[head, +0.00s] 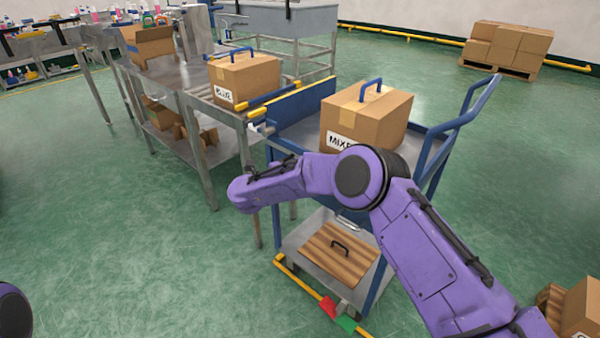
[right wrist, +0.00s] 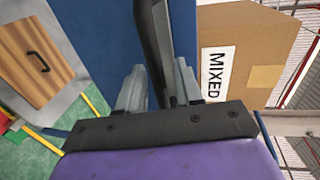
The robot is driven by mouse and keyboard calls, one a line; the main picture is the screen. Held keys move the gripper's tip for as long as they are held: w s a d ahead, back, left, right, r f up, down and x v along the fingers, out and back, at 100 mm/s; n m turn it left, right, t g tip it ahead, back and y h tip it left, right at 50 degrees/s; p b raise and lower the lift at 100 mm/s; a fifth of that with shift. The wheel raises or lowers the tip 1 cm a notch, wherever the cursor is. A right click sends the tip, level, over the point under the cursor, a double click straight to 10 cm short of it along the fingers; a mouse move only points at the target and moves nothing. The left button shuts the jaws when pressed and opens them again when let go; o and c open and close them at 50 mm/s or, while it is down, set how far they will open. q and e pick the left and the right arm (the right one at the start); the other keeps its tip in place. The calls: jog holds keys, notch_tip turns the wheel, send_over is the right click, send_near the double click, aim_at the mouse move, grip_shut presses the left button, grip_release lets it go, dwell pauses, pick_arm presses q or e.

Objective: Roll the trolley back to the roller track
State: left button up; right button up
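The blue trolley (head: 440,145) stands at the end of the metal table line, with a cardboard box (head: 385,115) on its top and a wooden board (head: 340,255) on its lower shelf. The box's label reads MIXED in the right wrist view (right wrist: 255,50). My right arm reaches across the trolley's front. In the right wrist view, my right gripper (right wrist: 160,88) has a finger on each side of a dark bar (right wrist: 152,30) before a blue panel (right wrist: 106,40); whether they press on it is unclear. In the head view its fingers are hidden. My left gripper is out of view.
The metal table (head: 195,82), beside the trolley on the left, carries another box (head: 245,82) near yellow-ended bars (head: 272,96). A yellow floor strip (head: 290,277) with red and green blocks (head: 328,306) lies under the trolley's front. Green floor is open right and at front left.

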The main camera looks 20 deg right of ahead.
jog(key=shift+w, duration=0.1)
jog(key=shift+a, duration=0.15)
jog(key=v, duration=1)
jog(key=shift+a, duration=0.25)
